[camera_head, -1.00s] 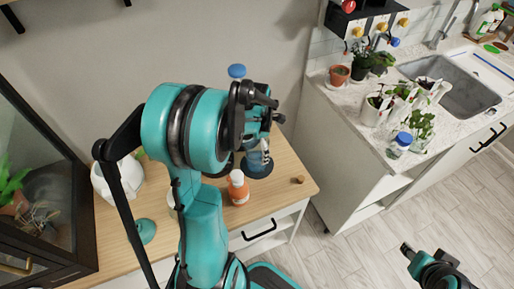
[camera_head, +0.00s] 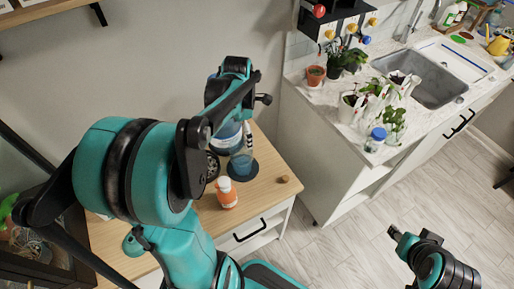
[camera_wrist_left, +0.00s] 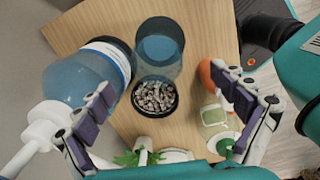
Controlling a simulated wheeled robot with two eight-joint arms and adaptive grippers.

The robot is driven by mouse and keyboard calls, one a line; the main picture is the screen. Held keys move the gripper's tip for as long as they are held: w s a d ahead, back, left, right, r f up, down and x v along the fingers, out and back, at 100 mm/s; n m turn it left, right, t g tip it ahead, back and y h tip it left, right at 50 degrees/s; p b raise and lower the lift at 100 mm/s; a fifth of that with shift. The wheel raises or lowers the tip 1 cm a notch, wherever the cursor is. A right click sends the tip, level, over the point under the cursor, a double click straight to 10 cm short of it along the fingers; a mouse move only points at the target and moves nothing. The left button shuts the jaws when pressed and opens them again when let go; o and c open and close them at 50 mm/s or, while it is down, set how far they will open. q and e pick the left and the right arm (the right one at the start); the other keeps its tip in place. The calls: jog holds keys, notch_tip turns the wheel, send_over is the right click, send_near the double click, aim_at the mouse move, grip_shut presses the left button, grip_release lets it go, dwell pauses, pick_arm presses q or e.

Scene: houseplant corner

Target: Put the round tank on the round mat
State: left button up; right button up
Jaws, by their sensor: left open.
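A clear bluish cylinder, which I take for the round tank (camera_head: 241,158), shows over a dark blue disc, the round mat (camera_head: 253,176). In the left wrist view the tank (camera_wrist_left: 160,47) meets a dark round rim full of gravel (camera_wrist_left: 155,97); I cannot tell if the gravel is inside it. Whether the tank touches the mat is unclear. My left gripper (camera_wrist_left: 166,90) is open, its fingers apart on either side of the gravel end, with no visible grip. My right gripper (camera_head: 395,234) is over the floor at lower right, its jaws unclear.
A large blue jug (camera_wrist_left: 88,75) with a white cap stands close beside the tank, near one left finger. An orange bottle (camera_head: 226,193) and a small brown knob (camera_head: 283,179) are on the wooden cabinet top (camera_head: 262,200). Plants stand on the counter at right.

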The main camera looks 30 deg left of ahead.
pick_arm(q)
jog(key=s+d+r+m+t, duration=0.1)
jog(key=s+d+m+t, duration=0.2)
jog(key=d+m, duration=0.6)
jog(key=s+d+r+m+t, duration=0.2)
jog(key=s+d+m, duration=0.3)
jog(key=m, duration=1.4)
jog(key=shift+d+r+m+t, duration=0.25)
jog(key=shift+d+t, duration=0.65)
jog(key=shift+d, duration=0.95)
jog(key=shift+s, duration=0.1)
